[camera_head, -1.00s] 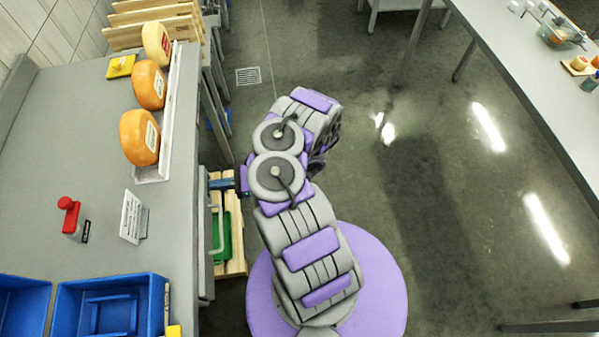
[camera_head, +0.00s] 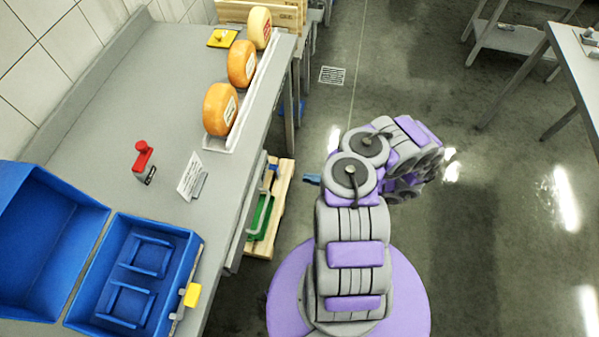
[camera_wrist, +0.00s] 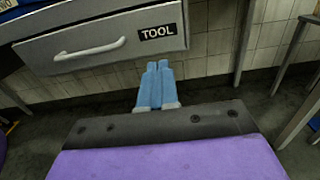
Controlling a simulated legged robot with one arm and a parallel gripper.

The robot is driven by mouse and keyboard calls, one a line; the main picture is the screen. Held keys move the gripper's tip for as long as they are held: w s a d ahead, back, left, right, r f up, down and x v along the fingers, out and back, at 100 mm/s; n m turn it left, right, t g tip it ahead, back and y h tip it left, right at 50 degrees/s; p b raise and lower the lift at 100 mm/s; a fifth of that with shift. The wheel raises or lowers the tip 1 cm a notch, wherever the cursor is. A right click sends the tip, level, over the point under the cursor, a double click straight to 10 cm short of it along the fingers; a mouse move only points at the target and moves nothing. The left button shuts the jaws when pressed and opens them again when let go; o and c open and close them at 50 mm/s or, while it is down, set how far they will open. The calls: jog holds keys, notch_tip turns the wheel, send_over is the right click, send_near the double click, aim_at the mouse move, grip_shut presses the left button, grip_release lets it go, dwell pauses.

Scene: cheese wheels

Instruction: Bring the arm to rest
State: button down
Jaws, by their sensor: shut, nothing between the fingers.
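My gripper (camera_wrist: 157,85) shows in the wrist view with its two blue fingers side by side, shut and empty. Behind it is a grey drawer front with a TOOL label (camera_wrist: 159,32) and a pale handle (camera_wrist: 90,50). In the head view my arm is folded over its purple base, clear of the counter. A small blue tip of my gripper (camera_head: 313,179) shows to the left of the arm, over the floor; the rest of it is hidden by the arm.
Three cheese wheels (camera_head: 242,64) stand in a row on a white rack on the grey counter (camera_head: 130,90). A blue open box (camera_head: 185,265), a red-handled stamp (camera_head: 143,160) and a sign (camera_head: 190,176) are also there. A wooden pallet (camera_head: 283,190) lies below.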

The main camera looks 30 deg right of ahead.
jog(key=w+a+r+n+g+y, duration=0.25)
jog(key=a+r+n, duration=0.2)
jog(key=r, duration=0.25)
jog(key=w+a+r+n+g+y, duration=0.2)
jog(key=w+a+r+n+g, duration=0.15)
jog(key=a+r, duration=0.2)
jog(key=s+a+r+n+g+h, duration=0.1)
jog(key=s+a+r+n+g, duration=0.1)
jog(key=a+r+n+g, duration=0.4)
jog(key=s+a+r+n+g, duration=0.1)
jog(key=a+r+n+g, duration=0.25)
jog(key=r, duration=0.45)
jog(key=s+a+r+n+g+h, duration=0.2)
jog(key=s+a+r+n+h, duration=0.15)
jog(key=s, duration=0.25)
jog(key=s+a+r+n+g+h, duration=0.1)
jog(key=s+a+r+n+h, duration=0.2)
jog(key=s+h, duration=0.15)
jog(key=s+d+r+n+t+h, duration=0.3)
jog(key=s+d+h, duration=0.5)
jog(key=s, duration=0.4)
jog(key=shift+s+d+t, duration=0.3)
jog(key=shift+s+t, duration=0.1)
jog(key=shift+t, duration=0.05)
